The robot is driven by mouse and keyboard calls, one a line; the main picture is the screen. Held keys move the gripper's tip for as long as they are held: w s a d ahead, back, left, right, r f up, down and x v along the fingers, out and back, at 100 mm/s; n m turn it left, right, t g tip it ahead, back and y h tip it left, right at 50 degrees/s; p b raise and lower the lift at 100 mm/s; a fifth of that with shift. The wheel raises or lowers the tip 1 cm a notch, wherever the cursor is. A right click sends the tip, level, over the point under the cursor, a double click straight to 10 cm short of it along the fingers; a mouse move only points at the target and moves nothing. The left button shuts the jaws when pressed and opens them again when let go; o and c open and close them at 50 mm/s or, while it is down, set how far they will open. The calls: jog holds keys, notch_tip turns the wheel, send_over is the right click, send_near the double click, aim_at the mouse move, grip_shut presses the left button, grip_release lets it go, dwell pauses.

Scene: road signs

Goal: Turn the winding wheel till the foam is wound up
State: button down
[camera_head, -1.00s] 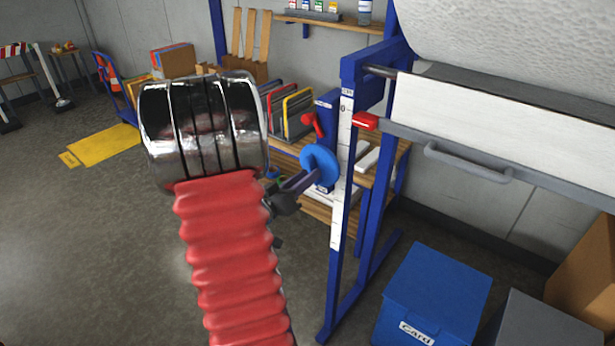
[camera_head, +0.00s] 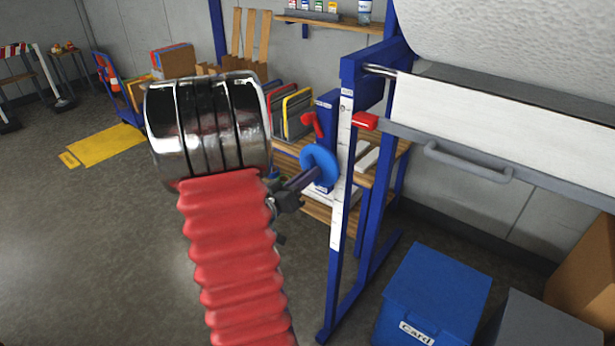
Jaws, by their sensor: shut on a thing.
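The blue winding wheel (camera_head: 319,164) is on the left post of a blue frame. My gripper (camera_head: 296,187) is at the wheel's lower left, shut on it; the exact contact is small and partly hidden behind my red ribbed arm sleeve and chrome joint. The white foam roll (camera_head: 510,45) is at the upper right of the frame. A flat white sheet or panel (camera_head: 500,118) shows below it; I cannot tell whether it is foam.
A blue bin (camera_head: 432,293) stands below right. Shelves with boards (camera_head: 290,112) are behind the wheel. The floor at left is mostly clear, with a yellow platform (camera_head: 104,144).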

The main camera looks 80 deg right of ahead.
jog(key=shift+w+m, duration=0.15)
jog(key=shift+m, duration=0.15)
jog(key=shift+f+m, duration=0.1)
jog(key=shift+m, duration=1.7)
jog(key=c, duration=1.8)
grip_release()
jog(key=shift+v, duration=6.9)
